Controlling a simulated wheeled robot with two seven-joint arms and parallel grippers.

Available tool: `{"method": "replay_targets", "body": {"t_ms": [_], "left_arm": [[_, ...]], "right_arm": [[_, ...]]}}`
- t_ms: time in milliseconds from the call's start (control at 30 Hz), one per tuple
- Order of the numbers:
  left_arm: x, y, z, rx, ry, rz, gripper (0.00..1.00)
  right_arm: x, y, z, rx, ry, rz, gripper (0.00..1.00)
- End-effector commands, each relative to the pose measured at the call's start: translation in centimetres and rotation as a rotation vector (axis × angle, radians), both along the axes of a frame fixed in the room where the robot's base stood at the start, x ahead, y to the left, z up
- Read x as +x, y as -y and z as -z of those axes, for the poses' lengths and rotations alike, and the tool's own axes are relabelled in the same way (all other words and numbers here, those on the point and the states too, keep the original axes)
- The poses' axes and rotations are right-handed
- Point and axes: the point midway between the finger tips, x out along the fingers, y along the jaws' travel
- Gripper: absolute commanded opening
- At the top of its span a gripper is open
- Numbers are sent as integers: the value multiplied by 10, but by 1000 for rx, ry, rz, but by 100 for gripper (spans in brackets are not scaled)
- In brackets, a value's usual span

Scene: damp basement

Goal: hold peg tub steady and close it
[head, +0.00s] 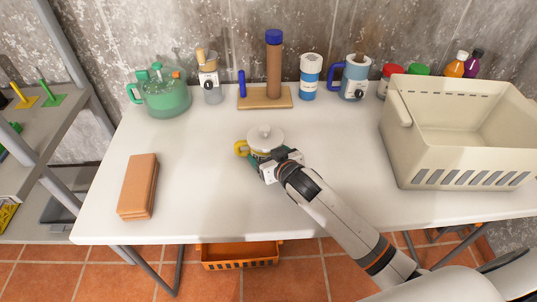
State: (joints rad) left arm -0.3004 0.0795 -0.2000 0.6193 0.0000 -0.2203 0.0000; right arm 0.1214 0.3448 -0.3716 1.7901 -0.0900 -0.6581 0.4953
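A small tub (258,158) with a yellow handle on its left stands near the middle of the white table; I take it for the peg tub. A white round lid (265,138) with a knob lies over its top. Whether the lid is fully seated I cannot tell. My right gripper (271,165) is at the tub's front right side, low and close against it. Its fingers are mostly hidden, so I cannot see whether they grip. The tub's contents are hidden. My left gripper is not in view.
A brown block (138,186) lies at the left of the table (200,215). A large beige crate (455,145) stands at the right. A green teapot-like vessel (162,95), a wooden stand (265,100) and several containers line the back. The table's front left is clear.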

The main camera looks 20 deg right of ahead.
Motion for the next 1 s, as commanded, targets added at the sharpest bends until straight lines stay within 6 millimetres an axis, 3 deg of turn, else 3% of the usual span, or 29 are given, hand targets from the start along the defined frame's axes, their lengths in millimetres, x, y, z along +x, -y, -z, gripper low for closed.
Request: {"method": "replay_targets", "body": {"t_ms": [233,267,367,667,1000], "left_arm": [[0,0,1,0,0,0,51],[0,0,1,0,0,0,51],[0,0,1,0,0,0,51],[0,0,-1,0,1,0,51],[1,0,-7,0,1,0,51]], "right_arm": [[0,0,2,2,2,-1,39],[0,0,2,1,1,0,85],[0,0,2,1,0,0,100],[-2,0,-2,0,-1,0,100],[-60,8,-26,1,-1,0,100]]}}
